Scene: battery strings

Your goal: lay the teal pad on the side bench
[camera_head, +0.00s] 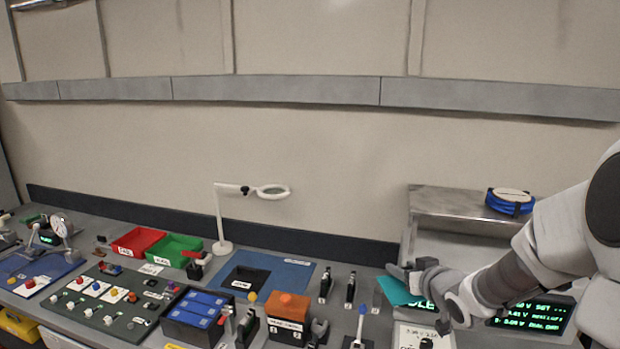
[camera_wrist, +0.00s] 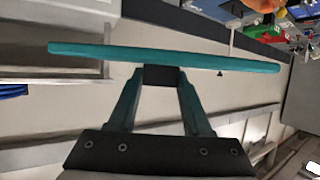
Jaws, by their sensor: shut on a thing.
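The teal pad (camera_head: 396,291) shows in the head view at the right, partly hidden by my gripper (camera_head: 412,274). In the wrist view the teal pad (camera_wrist: 165,57) is seen edge-on as a long thin bar across the fingertips. My gripper (camera_wrist: 160,78) is shut on the middle of the pad and holds it up. In the head view the pad is tilted, above the right part of the bench. I cannot tell which surface is the side bench.
A metal shelf (camera_head: 450,203) with a blue cable coil (camera_head: 510,203) stands at the back right. Green-lettered displays (camera_head: 530,312) are below my arm. Batteries (camera_head: 197,315), an orange-topped box (camera_head: 287,308) and upright tools crowd the bench. A magnifier lamp (camera_head: 222,215) stands behind them.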

